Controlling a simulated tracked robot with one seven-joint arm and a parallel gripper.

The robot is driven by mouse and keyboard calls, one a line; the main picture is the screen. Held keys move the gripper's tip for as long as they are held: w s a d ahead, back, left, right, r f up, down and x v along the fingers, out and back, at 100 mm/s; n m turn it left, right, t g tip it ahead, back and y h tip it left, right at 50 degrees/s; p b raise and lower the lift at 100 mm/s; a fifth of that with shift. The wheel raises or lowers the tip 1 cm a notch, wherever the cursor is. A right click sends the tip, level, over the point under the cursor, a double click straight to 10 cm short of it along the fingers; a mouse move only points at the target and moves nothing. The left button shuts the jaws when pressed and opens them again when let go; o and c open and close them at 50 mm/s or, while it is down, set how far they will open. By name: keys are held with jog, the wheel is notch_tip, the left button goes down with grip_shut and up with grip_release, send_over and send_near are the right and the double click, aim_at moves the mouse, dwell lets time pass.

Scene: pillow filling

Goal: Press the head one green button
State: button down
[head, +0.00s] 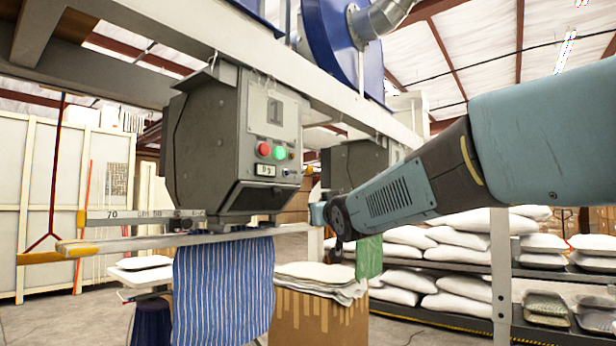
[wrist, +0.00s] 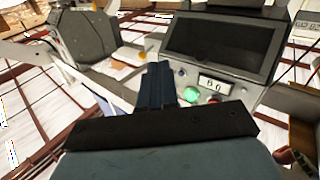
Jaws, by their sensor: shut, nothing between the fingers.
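The filling head marked 1 (head: 215,140) is a grey box hanging under a beam. On its panel a green button (head: 279,153) sits to the right of a red button (head: 264,149), above a small display (head: 265,170). The wrist view is roughly upside down; there the green button (wrist: 191,94) shows left of the red button (wrist: 214,98), partly beside my dark fingers. My gripper (wrist: 158,66) is shut and empty, its fingertips beside the panel and seemingly apart from the green button. In the head view my wrist is right of and below the panel; the fingertips are hard to make out.
A second grey head (head: 352,165) hangs behind my arm. A blue striped pillowcase (head: 222,285) hangs below head one. White pillows lie on a cardboard box (head: 318,318) and on racks (head: 450,312) at the right. A scale beam (head: 140,216) juts left.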

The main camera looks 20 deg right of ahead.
jog(key=s+a+f+m+g, duration=0.1)
jog(key=s+f+g, duration=1.1)
jog(key=s+f, duration=1.3)
jog(key=shift+s+a+f+g, duration=0.35)
jog(key=shift+s+a, duration=0.3)
jog(key=shift+s, duration=0.6)
